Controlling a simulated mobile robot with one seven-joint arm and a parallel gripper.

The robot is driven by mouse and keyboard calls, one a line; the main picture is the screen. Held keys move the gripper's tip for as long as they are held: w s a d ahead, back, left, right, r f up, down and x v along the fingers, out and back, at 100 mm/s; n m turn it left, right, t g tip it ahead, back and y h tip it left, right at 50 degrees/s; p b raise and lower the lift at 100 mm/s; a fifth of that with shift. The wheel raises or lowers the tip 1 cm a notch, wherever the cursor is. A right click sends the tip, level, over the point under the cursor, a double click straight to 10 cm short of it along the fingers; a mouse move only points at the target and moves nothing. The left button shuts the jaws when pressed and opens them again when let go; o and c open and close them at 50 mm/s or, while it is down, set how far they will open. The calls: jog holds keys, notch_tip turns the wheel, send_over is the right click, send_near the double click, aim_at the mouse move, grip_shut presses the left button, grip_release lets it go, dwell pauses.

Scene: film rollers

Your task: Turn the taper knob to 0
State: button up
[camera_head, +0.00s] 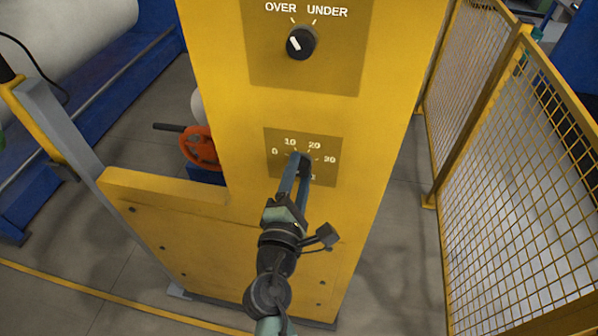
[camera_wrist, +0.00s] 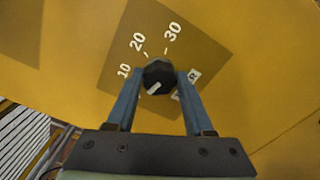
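The taper knob (camera_wrist: 159,75) is black and round, on a brown panel (camera_head: 271,139) marked 0, 10, 20 and 30. In the wrist view its white pointer mark slants to the lower left, past the 10. The 0 does not show there; it shows at the scale's left end in the head view. My gripper (camera_wrist: 160,77) has its two blue fingers on either side of the knob. I cannot tell whether both fingers press on it. In the head view my fingers cover much of the knob (camera_head: 304,163).
Above is a second black knob (camera_head: 301,42) marked OVER and UNDER. The panels sit on a yellow column (camera_head: 228,80). An orange handwheel (camera_head: 199,148) is at its left, and a yellow mesh fence (camera_head: 520,180) stands to the right.

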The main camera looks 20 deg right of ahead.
jog(key=o, duration=0.4)
jog(key=b+v, duration=0.4)
jog(key=v, duration=0.9)
